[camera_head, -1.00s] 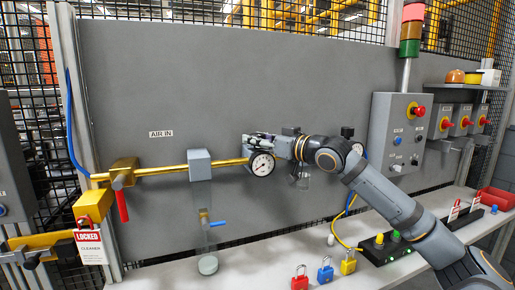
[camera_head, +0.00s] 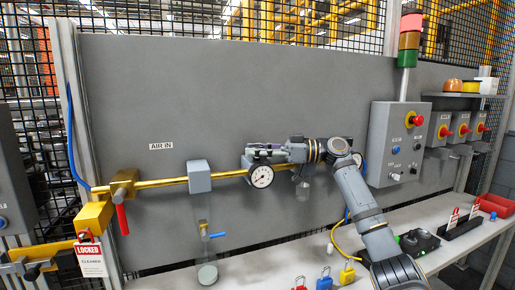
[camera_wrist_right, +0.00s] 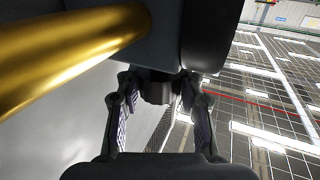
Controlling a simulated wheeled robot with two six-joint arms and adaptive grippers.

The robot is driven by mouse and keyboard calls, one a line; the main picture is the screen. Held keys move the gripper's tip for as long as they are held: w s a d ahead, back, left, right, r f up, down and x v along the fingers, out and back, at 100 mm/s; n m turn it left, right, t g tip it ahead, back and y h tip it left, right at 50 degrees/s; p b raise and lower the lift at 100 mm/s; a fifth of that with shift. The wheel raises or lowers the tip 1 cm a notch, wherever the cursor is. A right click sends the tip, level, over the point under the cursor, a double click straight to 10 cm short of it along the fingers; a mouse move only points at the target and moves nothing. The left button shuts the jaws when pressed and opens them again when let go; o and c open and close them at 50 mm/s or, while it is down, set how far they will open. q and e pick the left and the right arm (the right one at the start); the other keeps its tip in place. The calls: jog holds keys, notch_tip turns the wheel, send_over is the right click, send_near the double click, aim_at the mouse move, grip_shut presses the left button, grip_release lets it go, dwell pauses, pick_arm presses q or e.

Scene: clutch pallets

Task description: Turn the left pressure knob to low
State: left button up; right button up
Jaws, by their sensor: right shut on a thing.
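The left pressure gauge (camera_head: 261,176) is a white dial with a black rim on the brass air line, at mid panel. My right gripper (camera_head: 262,150) is at the regulator just above it. In the right wrist view, the gripper's fingers (camera_wrist_right: 158,95) are shut on either side of the small dark knob (camera_wrist_right: 156,88) under the dark regulator body (camera_wrist_right: 190,35). In the head view the gripper hides the knob, and I cannot read its setting. My left gripper is not in view.
The brass pipe (camera_head: 160,182) runs leftward past a grey block (camera_head: 199,176) to a red-handled valve (camera_head: 122,214). A second gauge (camera_head: 362,164) is partly hidden behind my right arm. Padlocks (camera_head: 325,278) stand on the bench, and a grey control box (camera_head: 398,118) is at right.

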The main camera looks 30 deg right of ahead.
jog(key=shift+f, duration=0.25)
jog(key=o, duration=1.2)
jog(key=shift+w+a, duration=0.1)
jog(key=shift+a, duration=0.05)
jog(key=shift+r, duration=0.1)
jog(key=v, duration=0.7)
jog(key=shift+d, duration=0.3)
